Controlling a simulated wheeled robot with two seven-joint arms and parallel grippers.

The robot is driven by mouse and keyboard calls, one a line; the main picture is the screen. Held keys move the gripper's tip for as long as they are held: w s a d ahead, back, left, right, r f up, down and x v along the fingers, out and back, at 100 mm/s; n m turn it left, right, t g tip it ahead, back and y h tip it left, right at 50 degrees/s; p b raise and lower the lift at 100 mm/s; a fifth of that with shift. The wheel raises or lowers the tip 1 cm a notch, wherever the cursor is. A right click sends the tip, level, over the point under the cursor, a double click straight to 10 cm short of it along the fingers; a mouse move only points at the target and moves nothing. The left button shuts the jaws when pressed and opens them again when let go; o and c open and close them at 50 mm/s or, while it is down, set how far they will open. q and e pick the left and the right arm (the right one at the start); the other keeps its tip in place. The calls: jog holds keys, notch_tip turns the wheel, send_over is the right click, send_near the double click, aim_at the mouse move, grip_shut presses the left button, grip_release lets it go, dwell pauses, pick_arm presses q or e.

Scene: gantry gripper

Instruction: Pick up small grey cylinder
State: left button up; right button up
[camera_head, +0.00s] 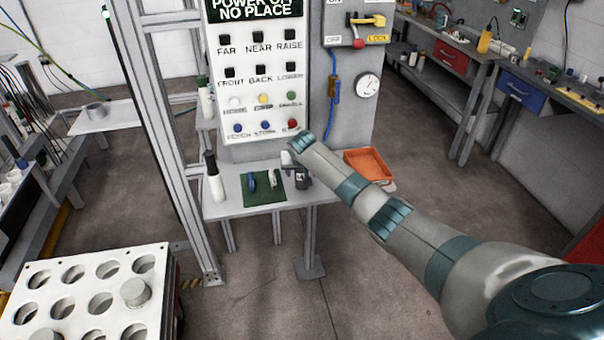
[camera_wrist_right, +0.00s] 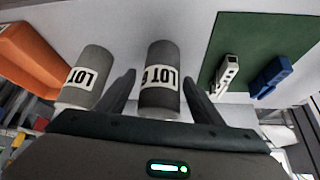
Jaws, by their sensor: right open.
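Two small grey cylinders with white LOT labels show in the right wrist view. The darker one (camera_wrist_right: 161,75) stands between the two fingers of my right gripper (camera_wrist_right: 158,80), which is open around it. I cannot tell whether a finger touches it. The second, lighter cylinder (camera_wrist_right: 90,72) is outside the fingers, beside the left-hand finger. In the head view my right arm reaches the small table (camera_head: 235,205) under the control panel. There the gripper and both cylinders are small and partly hidden by each other. My left gripper is not in view.
A green mat (camera_head: 262,197) beside the gripper holds a blue item (camera_wrist_right: 270,76) and a white item (camera_wrist_right: 229,70). An orange tray (camera_head: 368,166) lies on the other side. A white bottle with a black cap (camera_head: 215,185) stands at the table's left. A white rack with holes (camera_head: 80,283) is front left.

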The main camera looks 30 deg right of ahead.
jog(key=shift+w+d+f, duration=0.15)
jog(key=shift+w+f, duration=0.15)
jog(key=shift+f, duration=0.25)
jog(key=c, duration=1.5)
jog(key=shift+r, duration=0.15)
jog(key=shift+r+b, duration=1.35)
jog(key=shift+r, duration=3.6)
